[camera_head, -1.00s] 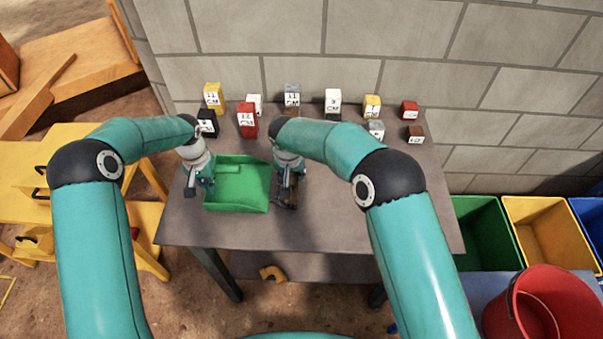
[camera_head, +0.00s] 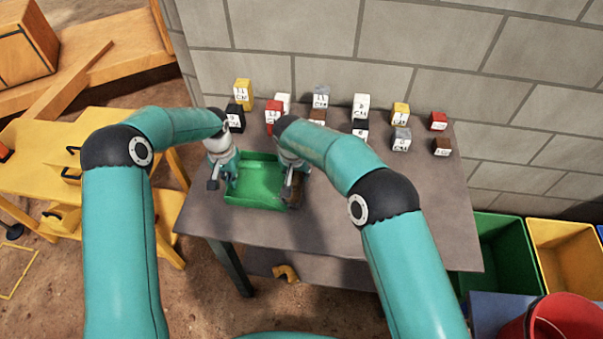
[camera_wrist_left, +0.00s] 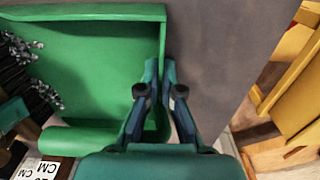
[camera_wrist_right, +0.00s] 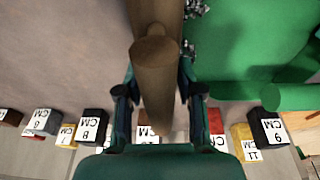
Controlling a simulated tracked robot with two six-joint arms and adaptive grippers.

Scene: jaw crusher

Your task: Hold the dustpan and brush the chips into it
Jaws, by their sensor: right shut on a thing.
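The green dustpan (camera_head: 255,185) lies on the grey table. Its side wall (camera_wrist_left: 162,35) passes between the close-set fingers of my left gripper (camera_wrist_left: 160,68), which also shows in the head view (camera_head: 226,178). My right gripper (camera_head: 289,180) is shut on the brush's brown round handle (camera_wrist_right: 155,65). The brush (camera_head: 297,190) is at the dustpan's right side, and its dark bristles (camera_wrist_left: 15,75) reach over the pan floor in the left wrist view. Small grey chips (camera_wrist_left: 47,95) lie by the bristles in the pan; some also show in the right wrist view (camera_wrist_right: 196,9). The brush hides part of them.
Several numbered blocks stand along the back of the table, among them a yellow one (camera_head: 243,92) and a red one (camera_head: 438,121). Coloured bins (camera_head: 500,245) and a red bucket (camera_head: 550,320) are at the lower right.

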